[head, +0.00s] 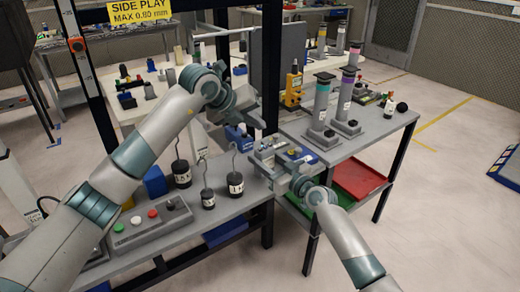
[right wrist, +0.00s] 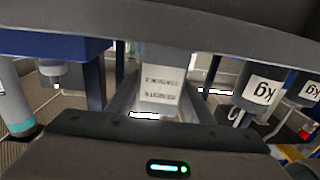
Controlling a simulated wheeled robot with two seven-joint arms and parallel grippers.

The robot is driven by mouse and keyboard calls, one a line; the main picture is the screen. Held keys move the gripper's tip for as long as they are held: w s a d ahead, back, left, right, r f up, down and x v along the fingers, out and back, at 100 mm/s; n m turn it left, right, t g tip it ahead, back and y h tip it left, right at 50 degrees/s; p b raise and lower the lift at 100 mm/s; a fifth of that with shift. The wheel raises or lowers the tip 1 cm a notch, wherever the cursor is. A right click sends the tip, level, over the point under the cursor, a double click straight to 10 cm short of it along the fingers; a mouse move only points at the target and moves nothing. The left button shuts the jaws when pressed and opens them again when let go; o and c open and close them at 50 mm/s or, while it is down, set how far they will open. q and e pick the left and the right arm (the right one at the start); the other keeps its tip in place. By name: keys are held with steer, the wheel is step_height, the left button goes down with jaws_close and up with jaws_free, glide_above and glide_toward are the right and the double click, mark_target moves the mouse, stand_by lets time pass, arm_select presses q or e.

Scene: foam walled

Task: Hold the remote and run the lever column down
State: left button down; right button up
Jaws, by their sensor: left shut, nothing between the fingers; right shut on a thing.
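My right gripper (head: 272,160) is shut on a pale grey block at the right end of the near bench. In the right wrist view this block, the remote (right wrist: 160,82), stands between the fingers with a printed label that reads upside down, partly legible. How far the remote is off the bench I cannot tell. My left gripper (head: 250,112) is shut and empty, higher up, close to the black upright of the frame and above a blue block (head: 239,136). I cannot pick out the lever column for certain; a yellow upright device (head: 293,88) stands behind.
Hooked black weights (head: 181,172) and a button box (head: 152,222) stand on the near bench (head: 225,208). The right bench (head: 372,137) holds grey cylinders with teal (head: 322,100) and purple (head: 346,95) bands. Red (head: 358,180) and green trays sit below.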

steer(key=o, duration=1.2)
steer(key=v, duration=1.2)
steer(key=shift+f, duration=0.1)
